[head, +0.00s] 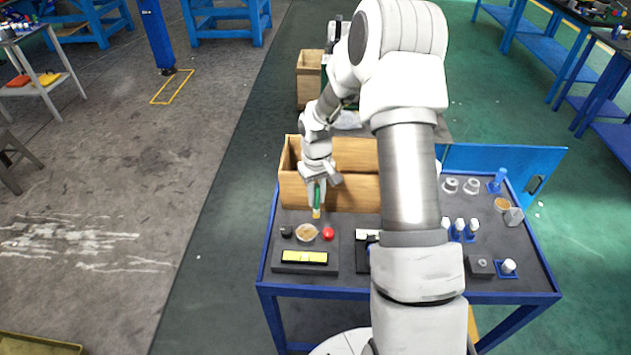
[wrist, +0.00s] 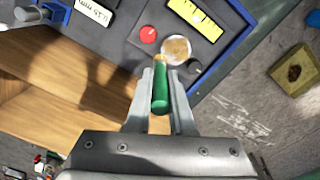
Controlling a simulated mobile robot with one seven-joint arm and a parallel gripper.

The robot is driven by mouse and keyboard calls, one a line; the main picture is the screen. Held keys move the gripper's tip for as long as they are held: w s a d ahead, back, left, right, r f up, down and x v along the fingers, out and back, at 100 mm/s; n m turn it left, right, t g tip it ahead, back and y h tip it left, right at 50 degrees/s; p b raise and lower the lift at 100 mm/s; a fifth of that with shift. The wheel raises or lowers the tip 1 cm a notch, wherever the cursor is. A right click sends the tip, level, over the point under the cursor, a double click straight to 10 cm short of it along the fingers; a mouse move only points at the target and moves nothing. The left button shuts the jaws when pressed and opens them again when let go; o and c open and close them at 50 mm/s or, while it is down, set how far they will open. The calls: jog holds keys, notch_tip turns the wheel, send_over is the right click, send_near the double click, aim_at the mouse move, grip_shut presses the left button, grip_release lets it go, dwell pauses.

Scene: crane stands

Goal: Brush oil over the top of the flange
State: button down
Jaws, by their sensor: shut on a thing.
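My gripper (head: 318,184) is shut on a green-handled brush (head: 317,198), which points down in front of the wooden box. In the wrist view the brush (wrist: 160,92) sits between the two fingers, its tan tip facing the table. A round, pale-rimmed piece with a tan top (head: 306,232) lies on the dark board just below the brush in the head view; it also shows in the wrist view (wrist: 177,50). I cannot tell whether it is the flange or an oil dish. The tip appears apart from it, but the gap is unclear.
The wooden box (head: 345,196) stands behind. Grey ring-shaped parts (head: 472,186) and several white-capped bottles (head: 460,225) are on the right. My arm hides the table's middle.

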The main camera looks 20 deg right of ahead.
jog(key=shift+r+p, duration=0.65)
jog(key=shift+r, duration=0.85)
